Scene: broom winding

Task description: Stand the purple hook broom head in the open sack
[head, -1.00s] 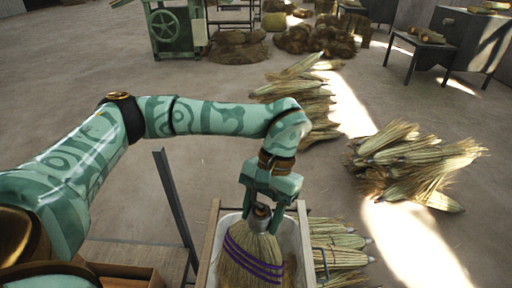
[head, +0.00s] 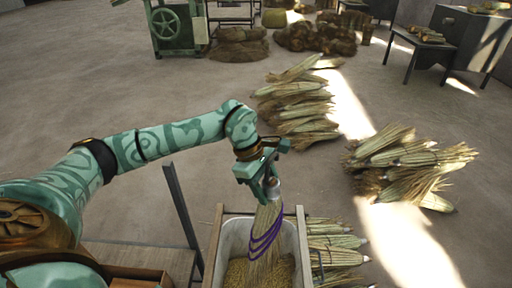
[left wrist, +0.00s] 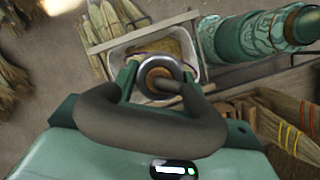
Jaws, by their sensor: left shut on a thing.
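The broom head (head: 266,240) is pale straw with purple bands and a grey metal collar at its top. My left gripper (head: 272,187) is shut on its collar end and holds it bristles down, slightly tilted. The open sack (head: 294,238) is a whitish liner between wooden rails, with tan material inside. The bristles overlap its opening in the head view; I cannot tell whether they touch the contents. In the left wrist view the sack (left wrist: 118,47) lies beyond my gripper (left wrist: 160,82), and most of the broom head is hidden. My right gripper is out of view.
Straw bundles lie right of the sack (head: 335,243), behind it (head: 298,105) and farther right (head: 410,165). A dark upright post (head: 183,215) stands left of the sack. In the left wrist view, brooms with yellow and red bands (left wrist: 292,125) lie at right.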

